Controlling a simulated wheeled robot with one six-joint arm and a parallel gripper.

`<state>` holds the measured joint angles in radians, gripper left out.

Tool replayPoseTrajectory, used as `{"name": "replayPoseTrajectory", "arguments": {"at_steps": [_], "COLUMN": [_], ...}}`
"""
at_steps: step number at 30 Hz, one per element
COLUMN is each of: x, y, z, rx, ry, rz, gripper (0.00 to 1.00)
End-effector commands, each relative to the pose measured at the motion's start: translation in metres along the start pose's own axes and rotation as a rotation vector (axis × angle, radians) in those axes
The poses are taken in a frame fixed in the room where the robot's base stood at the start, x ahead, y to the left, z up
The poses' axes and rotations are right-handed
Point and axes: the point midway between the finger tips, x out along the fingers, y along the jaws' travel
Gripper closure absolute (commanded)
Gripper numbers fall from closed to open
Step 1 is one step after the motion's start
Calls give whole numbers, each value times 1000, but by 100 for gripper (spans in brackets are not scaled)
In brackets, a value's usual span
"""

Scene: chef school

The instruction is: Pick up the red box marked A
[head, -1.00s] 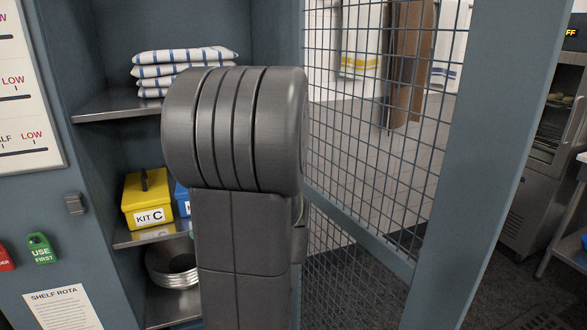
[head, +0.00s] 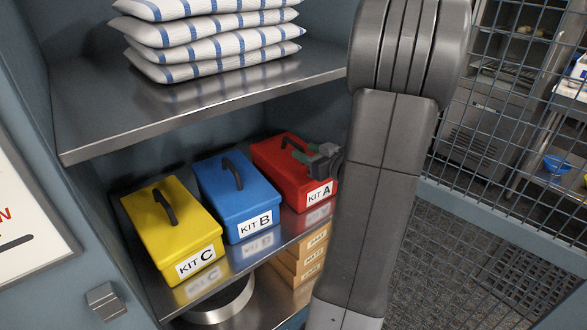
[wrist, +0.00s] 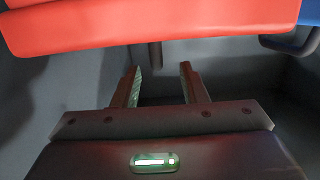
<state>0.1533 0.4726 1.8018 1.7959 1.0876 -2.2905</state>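The red box labelled KIT A (head: 277,158) sits on the middle shelf, at the right of a row of three boxes. It has a dark handle (head: 293,142) on its lid. My gripper (head: 312,158) is at the box's right end, by the handle and partly overlapping the box in view. In the wrist view the red box (wrist: 150,25) fills the top, apparently upside down, with its handle (wrist: 155,55) pointing down. My gripper's two fingers (wrist: 159,68) are apart, one on each side of the handle's line; I see no finger touching it.
A blue KIT B box (head: 238,195) stands beside the red one, and a yellow KIT C box (head: 175,230) is at the left. The metal shelf above (head: 200,105) holds folded striped cloths (head: 210,30). A wire mesh panel (head: 500,150) stands at the right.

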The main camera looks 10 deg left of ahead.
Motion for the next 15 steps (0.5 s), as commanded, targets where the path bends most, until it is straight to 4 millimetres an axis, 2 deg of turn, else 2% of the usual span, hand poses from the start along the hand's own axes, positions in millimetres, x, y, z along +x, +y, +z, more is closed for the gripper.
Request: {"name": "replayPoseTrajectory", "arguments": {"at_steps": [9, 15], "x": [39, 50], "y": [1, 2], "z": [-5, -4], "rx": [2, 0], "ry": [0, 1], "rz": [-3, 0], "gripper": [61, 61]}}
